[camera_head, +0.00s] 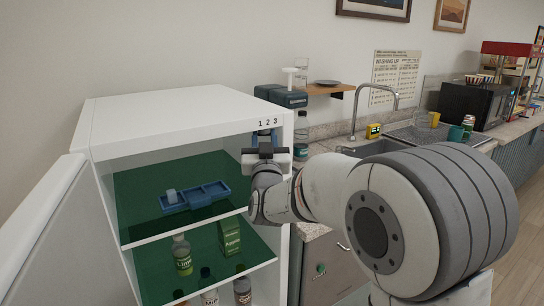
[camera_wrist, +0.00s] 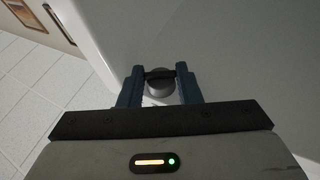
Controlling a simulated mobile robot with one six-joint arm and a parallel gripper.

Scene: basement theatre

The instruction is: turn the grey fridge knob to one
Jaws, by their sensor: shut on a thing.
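The white fridge (camera_head: 180,108) stands with its door swung open at the left. The marks 1 2 3 (camera_head: 268,122) are printed on its upper front edge, near the right corner. My gripper (camera_head: 264,138) is right below these marks, against the fridge front. In the wrist view, the round grey knob (camera_wrist: 159,88) sits between the two blue fingers of my gripper (camera_wrist: 160,76), which are shut on it. In the head view the knob is hidden behind my gripper, so I cannot tell which number it points to.
The open fridge door (camera_head: 40,235) stands at the left. Inside the fridge, a blue tray (camera_head: 205,200) lies on the upper green shelf, with bottles and a green box (camera_head: 231,237) below. A counter with a sink (camera_head: 370,146) and tap runs along the right.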

